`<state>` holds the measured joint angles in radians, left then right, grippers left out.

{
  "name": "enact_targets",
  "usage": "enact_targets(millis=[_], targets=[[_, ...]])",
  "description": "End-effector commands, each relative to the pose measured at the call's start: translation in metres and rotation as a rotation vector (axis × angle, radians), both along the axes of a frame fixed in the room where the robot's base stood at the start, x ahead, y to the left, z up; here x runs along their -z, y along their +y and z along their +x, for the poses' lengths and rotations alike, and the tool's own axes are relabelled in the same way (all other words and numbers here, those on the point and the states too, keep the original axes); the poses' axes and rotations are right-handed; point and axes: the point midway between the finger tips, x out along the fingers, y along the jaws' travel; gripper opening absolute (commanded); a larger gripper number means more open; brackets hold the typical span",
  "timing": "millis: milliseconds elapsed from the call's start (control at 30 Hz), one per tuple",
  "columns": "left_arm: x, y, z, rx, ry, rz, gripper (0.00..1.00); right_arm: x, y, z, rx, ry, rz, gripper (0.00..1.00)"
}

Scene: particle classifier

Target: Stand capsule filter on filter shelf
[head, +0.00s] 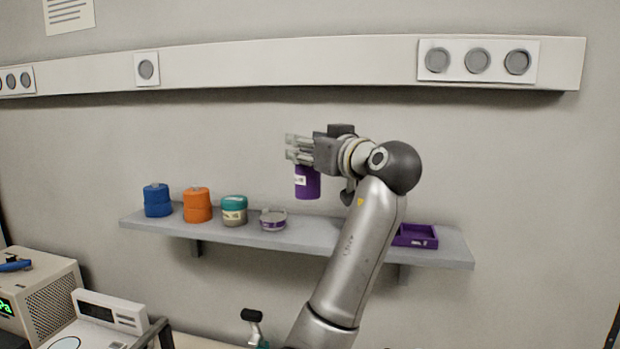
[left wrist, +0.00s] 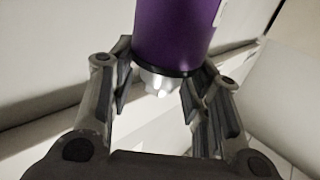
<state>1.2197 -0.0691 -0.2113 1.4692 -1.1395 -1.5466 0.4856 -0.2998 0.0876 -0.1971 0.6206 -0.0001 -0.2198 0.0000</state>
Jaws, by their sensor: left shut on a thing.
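My left gripper (head: 291,148) is shut on a purple capsule filter (head: 307,186) with a white label. The filter hangs upright below the fingers, and its top is hidden by them. In the head view its lower end shows above the grey filter shelf (head: 312,236), apart from it; how far in front of the wall it is, I cannot tell. In the left wrist view the purple filter body (left wrist: 176,35) has a dark rim and a pale ribbed end between the two fingers (left wrist: 160,90). My right gripper is in neither view.
On the shelf's left stand a blue (head: 157,200), an orange (head: 197,205) and a teal-and-grey container (head: 234,210), then a low round purple-banded piece (head: 273,219). A purple tray (head: 415,236) lies at the right. Instruments (head: 50,300) stand at lower left.

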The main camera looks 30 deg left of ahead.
Motion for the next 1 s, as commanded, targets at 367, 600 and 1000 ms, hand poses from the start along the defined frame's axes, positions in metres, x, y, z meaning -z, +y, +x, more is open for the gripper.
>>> enact_targets(millis=[367,600,1000], targets=[[0.047,0.012,0.041,0.0,-0.003,0.003,0.0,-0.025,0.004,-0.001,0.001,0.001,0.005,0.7],[0.071,0.015,0.05,-0.001,0.002,0.003,0.0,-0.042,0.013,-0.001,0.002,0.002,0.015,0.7],[0.09,0.015,0.05,-0.001,-0.005,0.002,0.0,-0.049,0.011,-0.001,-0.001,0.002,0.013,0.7]])
